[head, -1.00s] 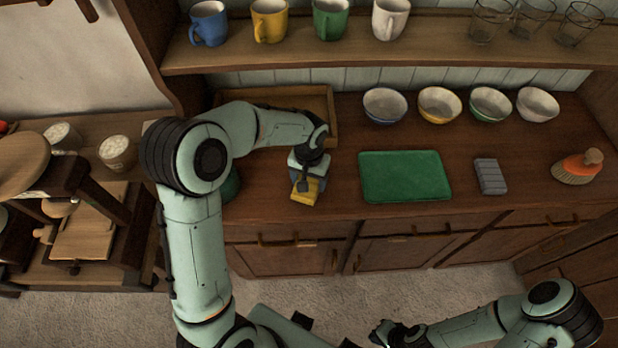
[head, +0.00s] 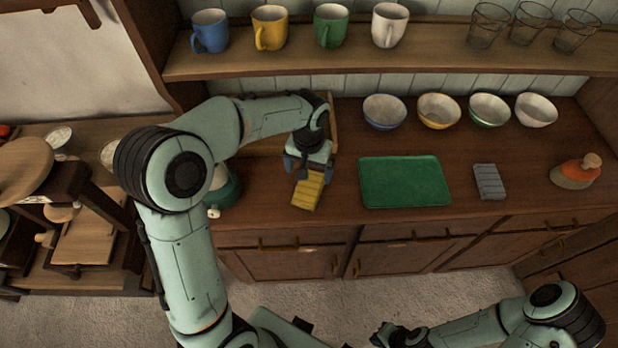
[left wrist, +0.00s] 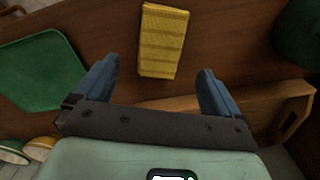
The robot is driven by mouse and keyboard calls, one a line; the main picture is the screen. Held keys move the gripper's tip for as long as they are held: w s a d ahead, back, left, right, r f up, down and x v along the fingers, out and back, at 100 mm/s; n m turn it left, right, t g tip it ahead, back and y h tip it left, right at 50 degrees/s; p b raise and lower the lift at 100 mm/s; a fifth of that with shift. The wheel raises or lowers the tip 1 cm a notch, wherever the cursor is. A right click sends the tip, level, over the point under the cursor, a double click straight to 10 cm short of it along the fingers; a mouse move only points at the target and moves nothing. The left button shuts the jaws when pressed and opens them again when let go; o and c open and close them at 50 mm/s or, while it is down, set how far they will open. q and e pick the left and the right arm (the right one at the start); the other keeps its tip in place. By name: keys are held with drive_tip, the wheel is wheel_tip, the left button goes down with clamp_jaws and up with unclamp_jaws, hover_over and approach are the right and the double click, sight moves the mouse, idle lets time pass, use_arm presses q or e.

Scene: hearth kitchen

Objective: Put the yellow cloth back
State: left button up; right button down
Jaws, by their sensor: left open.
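The yellow cloth (head: 307,191) is a small folded, ribbed rectangle lying flat on the wooden counter, left of the green mat (head: 405,181). It also shows in the left wrist view (left wrist: 163,40). My left gripper (head: 308,171) is just behind the cloth, with its jaws open. In the left wrist view its blue fingers (left wrist: 158,70) are wide apart with nothing between them, and the cloth lies beyond the tips. My right gripper (head: 388,336) is low at the bottom of the head view, away from the counter; its jaws are too small and dark to read.
A grey cloth-like block (head: 489,182) and a brush (head: 575,172) lie right of the mat. Several bowls (head: 439,108) line the back. A wooden tray (left wrist: 260,108) is behind my left gripper. A green rounded object (head: 225,187) stands to the cloth's left.

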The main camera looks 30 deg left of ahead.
use_arm(q)
wheel_tip(320, 180, up, 4)
drive_tip(key=shift+r, duration=0.25)
idle(0.5)
